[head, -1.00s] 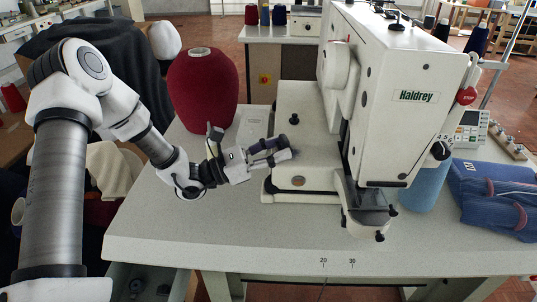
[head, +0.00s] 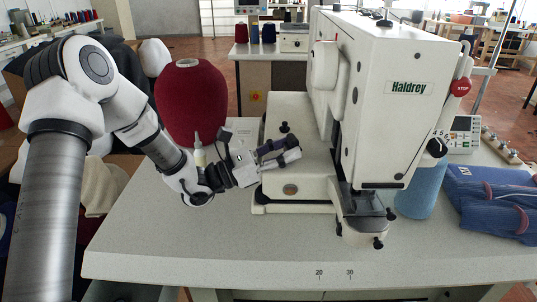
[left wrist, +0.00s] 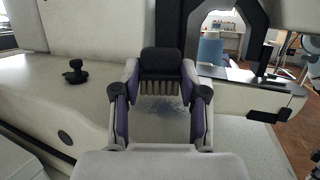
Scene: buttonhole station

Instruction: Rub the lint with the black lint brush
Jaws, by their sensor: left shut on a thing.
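My left gripper (head: 282,152) is over the near left part of the white sewing machine's bed. In the left wrist view, the black lint brush (left wrist: 162,63) sits between its fingertips, with a row of brownish bristles pointing down. The gripper is shut on the brush. A faint pale grey fuzzy patch, seemingly the lint (left wrist: 170,104), shows on the bed between the fingers. I cannot tell whether the bristles touch it. In the head view the brush and lint are not clear behind the fingers. My right gripper is not in view.
The sewing machine (head: 392,120) rises just right of the gripper. A black knob (head: 284,127) stands on its bed. A red thread cone (head: 191,105) and a pale nozzle bottle (head: 199,152) are to the left. Blue folded cloth (head: 490,202) lies right. The front tabletop (head: 200,250) is clear.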

